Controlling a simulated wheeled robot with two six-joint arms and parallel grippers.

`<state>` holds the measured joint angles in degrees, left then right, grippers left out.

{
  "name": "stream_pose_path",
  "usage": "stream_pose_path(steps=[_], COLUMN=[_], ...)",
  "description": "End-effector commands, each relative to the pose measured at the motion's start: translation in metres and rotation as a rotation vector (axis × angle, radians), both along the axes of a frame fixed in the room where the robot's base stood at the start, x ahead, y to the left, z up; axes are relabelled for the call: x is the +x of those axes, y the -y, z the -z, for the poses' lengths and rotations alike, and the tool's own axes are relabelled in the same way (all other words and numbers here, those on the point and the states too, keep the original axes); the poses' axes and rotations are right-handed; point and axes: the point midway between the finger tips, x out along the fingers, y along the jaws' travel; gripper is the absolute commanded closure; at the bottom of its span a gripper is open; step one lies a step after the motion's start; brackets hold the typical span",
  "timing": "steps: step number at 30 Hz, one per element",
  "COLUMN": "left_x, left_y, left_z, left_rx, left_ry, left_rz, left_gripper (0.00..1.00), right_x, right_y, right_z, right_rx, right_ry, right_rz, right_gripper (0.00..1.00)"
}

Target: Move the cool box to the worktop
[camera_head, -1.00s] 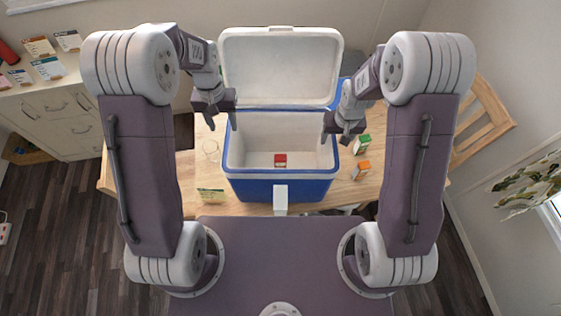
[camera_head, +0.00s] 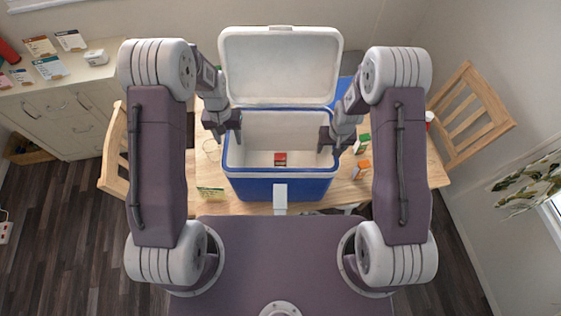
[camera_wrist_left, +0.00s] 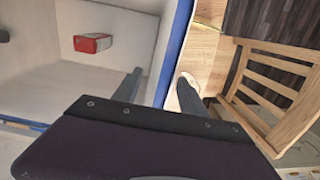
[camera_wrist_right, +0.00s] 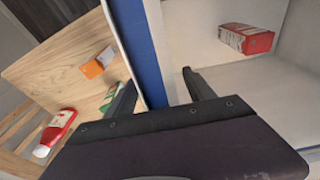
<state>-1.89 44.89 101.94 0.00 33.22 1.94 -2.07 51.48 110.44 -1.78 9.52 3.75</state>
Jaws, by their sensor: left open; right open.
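The blue and white cool box (camera_head: 258,189) stands on a wooden table (camera_head: 345,193) in front of me, its white lid (camera_head: 280,66) raised. A small red and white carton (camera_head: 280,158) lies inside; both wrist views show it. My left gripper (camera_head: 232,137) is open at the box's left wall; in the left wrist view the wall (camera_wrist_left: 172,50) runs between its fingers. My right gripper (camera_head: 328,138) is open at the right wall; in the right wrist view that wall (camera_wrist_right: 143,50) runs between its fingers. Neither gripper is closed on a wall.
A cream drawer unit (camera_head: 57,110) stands at the left, with cards (camera_head: 50,68) and a small white box (camera_head: 96,57) on top. Green (camera_head: 362,143) and orange (camera_head: 361,170) cartons stand right of the box, a glass (camera_head: 211,150) and card (camera_head: 210,194) left. A chair (camera_head: 470,110) stands right.

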Motion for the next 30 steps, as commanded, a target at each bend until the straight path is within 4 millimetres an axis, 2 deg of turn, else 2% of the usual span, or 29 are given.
stream_pose_path(steps=[9, 10, 15, 16, 17, 30], left_x=[0.0003, 0.0003, 0.0003, 0.0003, 0.0003, 0.0016], left_y=[0.0, 0.0, 0.0, 0.0, 0.0, 0.0001], left_z=[0.0033, 0.0032, 0.0031, 0.0031, 0.003, -0.0023], left_rx=[0.0, 0.0, 0.0, 0.0, 0.0, 0.0], left_ry=[0.001, 0.001, 0.001, 0.001, 0.001, 0.005], left_rz=[0.0, 0.0, 0.0, 0.0, 0.0, 0.0], left_gripper=[0.5, 0.53, 1.0, 1.0, 1.0, 1.0], right_x=[0.0007, 0.0006, 0.0006, 0.0006, 0.0006, 0.0021], right_y=[-0.0001, -0.0001, -0.0001, 0.0, 0.0, -0.0002], right_z=[0.0032, 0.0032, 0.0031, 0.0031, 0.0031, -0.0022], right_rx=[0.0, 0.0, 0.0, 0.0, 0.0, 0.0], right_ry=[0.001, 0.001, 0.001, 0.001, 0.001, 0.005], right_rz=[0.0, 0.0, 0.0, 0.0, 0.0, -0.001], right_gripper=[0.37, 0.4, 0.88, 0.96, 1.0, 1.0])
